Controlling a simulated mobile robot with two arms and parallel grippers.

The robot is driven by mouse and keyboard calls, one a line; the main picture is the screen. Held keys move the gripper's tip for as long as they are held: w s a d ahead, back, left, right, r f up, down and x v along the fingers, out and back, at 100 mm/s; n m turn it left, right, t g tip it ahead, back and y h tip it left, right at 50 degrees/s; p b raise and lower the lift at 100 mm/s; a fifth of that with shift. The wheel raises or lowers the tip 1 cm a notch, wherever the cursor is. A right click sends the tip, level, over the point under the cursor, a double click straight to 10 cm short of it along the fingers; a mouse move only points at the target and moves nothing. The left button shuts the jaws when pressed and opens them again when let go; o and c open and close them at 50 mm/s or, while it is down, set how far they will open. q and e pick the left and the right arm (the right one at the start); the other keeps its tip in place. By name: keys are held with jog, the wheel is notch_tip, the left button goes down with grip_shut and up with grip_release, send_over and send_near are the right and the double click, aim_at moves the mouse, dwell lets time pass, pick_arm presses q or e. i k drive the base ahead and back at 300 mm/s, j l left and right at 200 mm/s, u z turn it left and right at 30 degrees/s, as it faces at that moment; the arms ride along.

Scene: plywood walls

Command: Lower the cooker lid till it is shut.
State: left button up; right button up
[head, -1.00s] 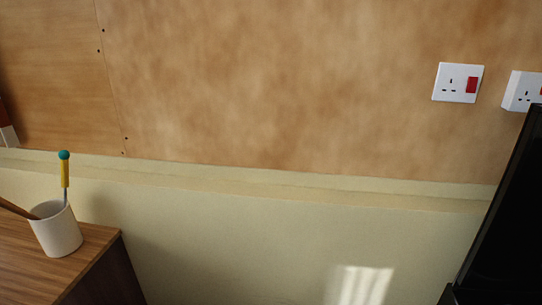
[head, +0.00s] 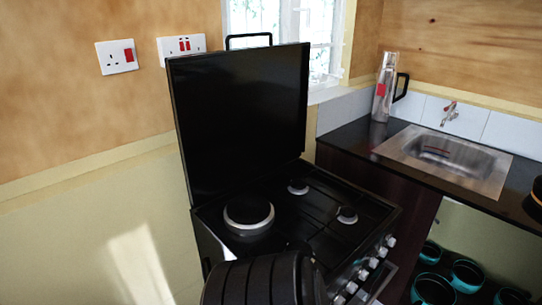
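The cooker (head: 325,232) is black and stands against the wall in the middle of the head view. Its black lid (head: 243,122) stands upright at the back of the hob, wide open, with a black bar handle (head: 249,36) on its top edge. Burners show on the hob, a large one (head: 249,212) at the left and smaller ones to the right. Knobs (head: 363,274) line the front. A black ribbed shape at the bottom hides the cooker's front left corner; I cannot tell what it is. I see neither gripper.
A dark counter with a steel sink (head: 446,160) stands right of the cooker, with a steel flask (head: 384,87) at its back. Teal-rimmed pots (head: 466,274) sit below. Wall sockets (head: 117,57) and a barred window (head: 285,40) are behind. Space above the hob looks clear.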

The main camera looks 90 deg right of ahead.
aim_at(239, 114)
jog(key=z, duration=3.45)
